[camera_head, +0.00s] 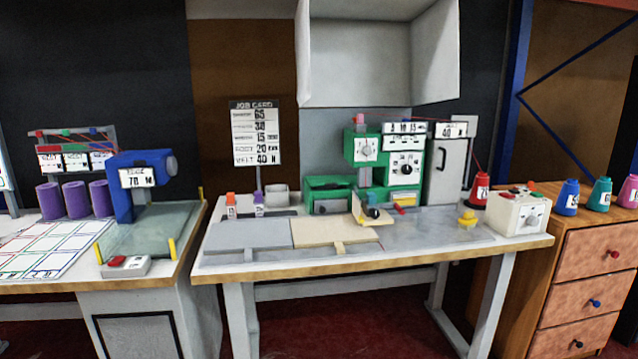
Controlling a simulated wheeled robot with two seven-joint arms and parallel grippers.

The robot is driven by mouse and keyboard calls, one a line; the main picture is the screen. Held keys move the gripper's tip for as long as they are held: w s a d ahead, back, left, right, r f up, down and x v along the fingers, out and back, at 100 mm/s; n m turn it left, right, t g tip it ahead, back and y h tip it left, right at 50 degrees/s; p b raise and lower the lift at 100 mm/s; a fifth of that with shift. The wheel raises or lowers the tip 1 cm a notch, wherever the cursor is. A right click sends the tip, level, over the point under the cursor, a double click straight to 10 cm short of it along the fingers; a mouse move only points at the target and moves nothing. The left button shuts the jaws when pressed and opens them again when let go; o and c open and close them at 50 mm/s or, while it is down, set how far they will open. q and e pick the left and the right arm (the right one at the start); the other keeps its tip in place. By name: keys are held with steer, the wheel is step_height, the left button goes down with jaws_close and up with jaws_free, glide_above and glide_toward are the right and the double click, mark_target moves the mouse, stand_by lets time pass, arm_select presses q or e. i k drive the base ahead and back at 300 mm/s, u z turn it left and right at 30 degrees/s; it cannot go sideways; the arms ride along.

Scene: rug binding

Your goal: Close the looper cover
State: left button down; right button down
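A green sewing machine (360,148) with white dial panels stands at the back of the middle workbench. At its lower front, a small cream flap (358,212) with a black round knob (373,212) stands out from the machine at an angle. It looks like the looper cover, standing open, but it is small and its hinge cannot be made out. Neither of my grippers is in view.
The workbench (440,252) carries grey (245,236) and cream (335,232) panels in front. A yellow knob-shaped piece (467,218), red spool (480,190) and white control box (517,212) stand to the right. A green box (328,193) adjoins the machine's left. A cabinet (375,50) hangs above.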

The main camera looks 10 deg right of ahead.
mark_target(329, 181)
steer(key=u, duration=0.35)
steer(key=i, duration=1)
steer(key=z, duration=0.65)
steer(key=i, duration=0.8)
steer(key=z, duration=0.85)
